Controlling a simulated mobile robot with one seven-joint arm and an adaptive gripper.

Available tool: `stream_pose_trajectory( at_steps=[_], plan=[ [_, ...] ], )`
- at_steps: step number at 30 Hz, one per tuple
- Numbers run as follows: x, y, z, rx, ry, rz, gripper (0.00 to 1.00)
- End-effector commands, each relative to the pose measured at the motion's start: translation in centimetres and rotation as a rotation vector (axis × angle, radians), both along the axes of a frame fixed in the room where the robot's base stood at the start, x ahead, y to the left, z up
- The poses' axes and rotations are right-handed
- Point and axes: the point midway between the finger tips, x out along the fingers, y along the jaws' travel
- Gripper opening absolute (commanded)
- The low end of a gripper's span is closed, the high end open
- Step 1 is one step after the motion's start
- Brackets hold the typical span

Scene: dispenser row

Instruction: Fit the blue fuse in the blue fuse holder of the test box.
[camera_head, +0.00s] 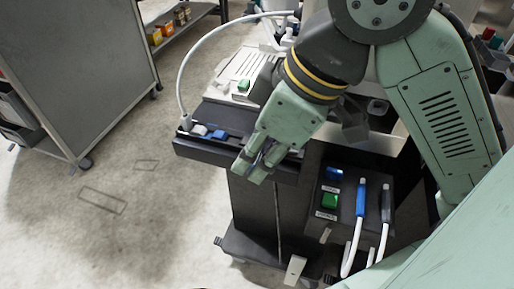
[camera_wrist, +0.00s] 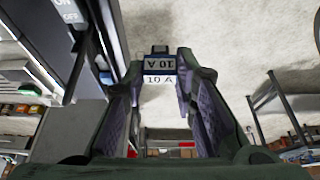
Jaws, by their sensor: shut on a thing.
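My gripper (camera_head: 250,170) is shut on a small fuse, above the front edge of a dark tray. In the wrist view the fuse (camera_wrist: 160,66) sits between the fingertips, with a dark blue band and "10 A" labels. In the head view the fingers mostly hide it. A black box (camera_head: 312,220), apparently the test box, stands to the right of and below my gripper. It carries a green switch (camera_head: 330,201) and a small blue part (camera_head: 333,173); I cannot tell whether that part is the blue fuse holder.
The dark tray (camera_head: 185,150) holds a blue piece (camera_head: 220,135) and a pale piece (camera_head: 199,129). A blue-handled probe (camera_head: 361,198) and a grey one (camera_head: 385,205) stand on the box with white cables. A grey cabinet (camera_head: 85,65) is at left. Floor between is clear.

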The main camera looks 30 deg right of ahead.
Motion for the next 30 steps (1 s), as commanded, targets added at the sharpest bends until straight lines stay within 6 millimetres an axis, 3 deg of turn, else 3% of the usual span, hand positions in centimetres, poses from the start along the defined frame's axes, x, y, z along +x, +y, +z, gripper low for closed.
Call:
stream_pose_trajectory(
  at_steps=[30],
  plan=[
    [0.0, 0.0, 1.8, 0.000, 0.000, 0.000, 0.14]
  ],
)
